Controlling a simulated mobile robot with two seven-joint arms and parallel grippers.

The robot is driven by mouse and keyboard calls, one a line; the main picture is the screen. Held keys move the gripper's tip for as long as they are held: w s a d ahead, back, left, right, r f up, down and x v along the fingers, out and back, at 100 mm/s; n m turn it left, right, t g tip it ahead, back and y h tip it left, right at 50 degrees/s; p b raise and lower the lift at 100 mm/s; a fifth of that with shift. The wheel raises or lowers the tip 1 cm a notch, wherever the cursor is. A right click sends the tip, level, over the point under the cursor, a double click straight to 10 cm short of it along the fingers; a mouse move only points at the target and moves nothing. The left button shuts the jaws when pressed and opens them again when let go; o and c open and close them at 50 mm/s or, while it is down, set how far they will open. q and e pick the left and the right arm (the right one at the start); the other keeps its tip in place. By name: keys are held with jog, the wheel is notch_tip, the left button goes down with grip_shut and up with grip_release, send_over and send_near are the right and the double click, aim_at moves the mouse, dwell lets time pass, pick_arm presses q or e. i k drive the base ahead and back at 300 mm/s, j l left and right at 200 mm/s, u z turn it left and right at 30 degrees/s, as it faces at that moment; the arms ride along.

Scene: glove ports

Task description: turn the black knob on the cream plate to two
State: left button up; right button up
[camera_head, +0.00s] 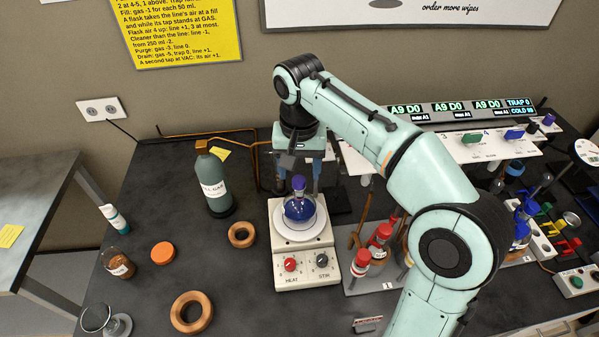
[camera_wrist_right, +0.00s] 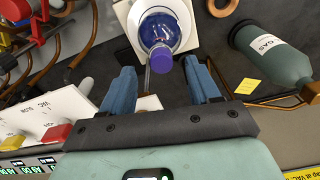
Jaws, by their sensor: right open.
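The cream plate (camera_head: 290,273) is a hotplate stirrer on the dark bench, with a red knob (camera_head: 290,264) marked HEAT and a black knob (camera_head: 322,259) marked STIR on its front. The black knob's pointer setting is too small to read. A round flask of blue liquid (camera_head: 299,209) with a purple stopper stands on its round white top; it also shows in the wrist view (camera_wrist_right: 158,29). My right gripper (camera_head: 297,187) is open, its blue fingers apart behind the flask, with the stopper appearing between them in the wrist view. My left gripper is out of view.
A grey gas bottle (camera_head: 214,186) stands left, with cork rings (camera_head: 191,312) and an orange lid (camera_head: 163,253) nearby. Red-capped bottles (camera_head: 379,238) stand on a rack right of the plate, partly behind my arm.

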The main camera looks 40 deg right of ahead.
aim_at(322, 260)
jog(key=k+j, duration=0.25)
jog(key=j, duration=0.15)
jog(key=k+j, duration=0.25)
jog(key=j, duration=0.2)
jog(key=k+j, duration=0.25)
jog(key=j, duration=0.15)
jog(key=k+j, duration=0.25)
jog(key=j, duration=0.15)
